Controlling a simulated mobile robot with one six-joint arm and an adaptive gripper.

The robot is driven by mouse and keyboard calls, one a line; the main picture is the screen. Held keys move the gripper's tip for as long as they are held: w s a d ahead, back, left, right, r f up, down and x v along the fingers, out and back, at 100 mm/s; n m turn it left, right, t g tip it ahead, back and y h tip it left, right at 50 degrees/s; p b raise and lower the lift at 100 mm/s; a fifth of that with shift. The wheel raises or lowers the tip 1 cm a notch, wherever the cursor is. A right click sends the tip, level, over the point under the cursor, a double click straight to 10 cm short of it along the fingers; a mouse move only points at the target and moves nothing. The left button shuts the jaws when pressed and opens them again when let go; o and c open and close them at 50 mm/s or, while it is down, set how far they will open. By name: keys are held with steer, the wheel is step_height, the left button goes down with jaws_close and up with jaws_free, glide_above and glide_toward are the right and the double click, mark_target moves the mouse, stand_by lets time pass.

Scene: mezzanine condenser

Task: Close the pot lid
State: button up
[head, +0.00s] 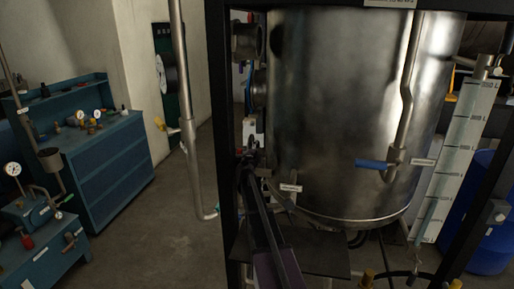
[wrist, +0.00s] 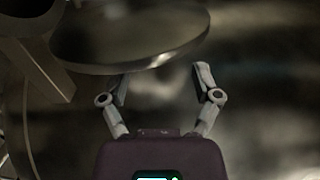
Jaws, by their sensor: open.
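A round, flat metal disc (wrist: 130,40), which looks like the lid, fills the upper middle of the wrist view, tilted, with its lower rim just above my fingertips. I cannot make the lid out in the head view. My gripper (wrist: 160,84) is open, with nothing between its fingers. The fingertips are close to the disc's lower rim; I cannot tell if they touch it. In the head view my arm reaches up to the left side of a large steel vessel (head: 350,110), and its end is small and dark there.
A dark frame post (head: 222,130) stands just left of my arm. A blue-handled valve (head: 375,164) sits on the vessel's front pipe. Two short pipe stubs (head: 247,41) stick out at the vessel's left.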

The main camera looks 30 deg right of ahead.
steer(key=shift+v, duration=1.55)
